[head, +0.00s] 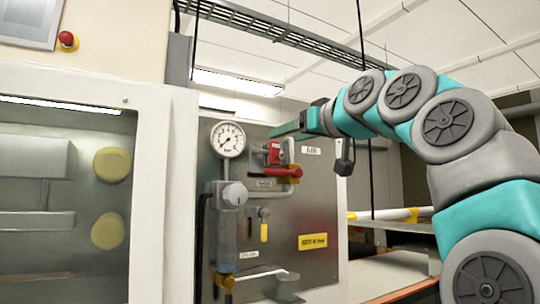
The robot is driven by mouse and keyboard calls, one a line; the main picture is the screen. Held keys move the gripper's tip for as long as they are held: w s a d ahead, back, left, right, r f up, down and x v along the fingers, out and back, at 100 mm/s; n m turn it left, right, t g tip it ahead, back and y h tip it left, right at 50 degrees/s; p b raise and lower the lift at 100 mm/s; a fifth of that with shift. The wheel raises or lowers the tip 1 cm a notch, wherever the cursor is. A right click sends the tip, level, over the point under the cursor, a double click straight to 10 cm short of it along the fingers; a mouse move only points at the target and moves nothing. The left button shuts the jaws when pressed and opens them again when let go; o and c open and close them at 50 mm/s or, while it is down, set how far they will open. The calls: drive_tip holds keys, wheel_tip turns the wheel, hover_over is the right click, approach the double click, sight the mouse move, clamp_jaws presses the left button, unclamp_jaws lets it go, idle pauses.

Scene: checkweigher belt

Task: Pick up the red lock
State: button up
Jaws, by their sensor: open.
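The red lock (274,153) is a small red block with a pale mark on its face. It hangs on the grey metal panel (318,208), just right of the round pressure gauge and above a red lever. My gripper (286,130) reaches in from the right at the end of my teal and grey arm. Its front end is above and slightly right of the lock and looks apart from it. The gripper is open and I see nothing held in it. The gap between the fingers is hard to make out from this angle.
The pressure gauge (228,139), red lever (281,171), grey pipe fittings (228,235) and yellow handle (264,232) crowd the panel around the lock. A glazed cabinet door (150,200) stands at left. A belt (390,272) lies at lower right.

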sight(276, 144)
drive_tip(key=shift+a+f+p+x, duration=0.1)
drive_tip(key=shift+f+p+x, duration=0.1)
drive_tip(key=shift+x, duration=0.9)
drive_tip(key=shift+a+f+p+x, duration=0.1)
drive_tip(key=shift+f+p+x, duration=0.1)
drive_tip(key=shift+x, duration=0.95)
drive_tip(key=shift+a+f+p+x, duration=0.1)
drive_tip(key=shift+f+p+x, duration=0.1)
drive_tip(key=shift+x, duration=0.9)
drive_tip(key=shift+s, duration=0.15)
drive_tip(key=shift+d, duration=0.1)
clamp_jaws()
